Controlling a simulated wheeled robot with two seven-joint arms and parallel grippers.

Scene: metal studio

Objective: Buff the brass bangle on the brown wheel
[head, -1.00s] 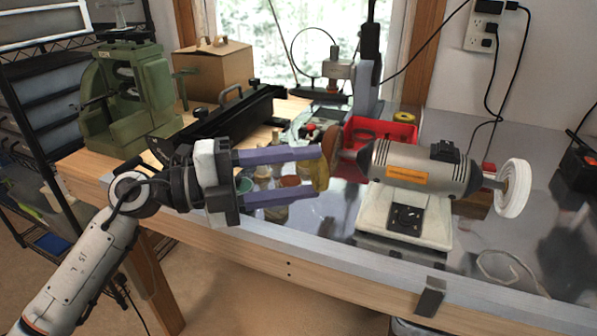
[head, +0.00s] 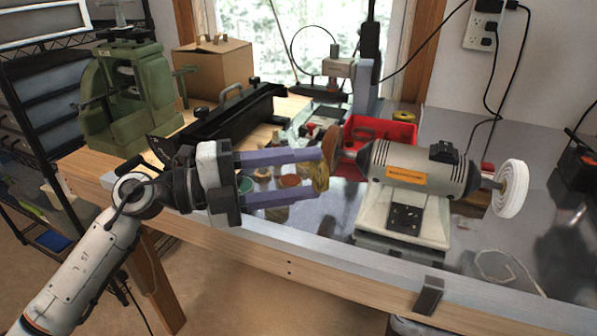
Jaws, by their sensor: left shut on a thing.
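The brass bangle (head: 321,178) is gold-coloured and sits between the fingertips of my left gripper (head: 320,175), which is shut on it. The bangle is at the left end of the grey bench buffer (head: 415,165), close to the brown wheel (head: 330,142). The brown wheel shows partly, behind and above the bangle and upper fingertip. I cannot tell whether bangle and wheel touch. A white wheel (head: 511,188) is on the buffer's right end. My right gripper is not in view.
A red bin (head: 400,132) stands behind the buffer. Several small jars (head: 289,181) stand behind the left fingers. A black sheet tool (head: 225,115), a green machine (head: 128,95) and a cardboard box (head: 213,66) are at the back left. The bench front edge (head: 290,245) runs below.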

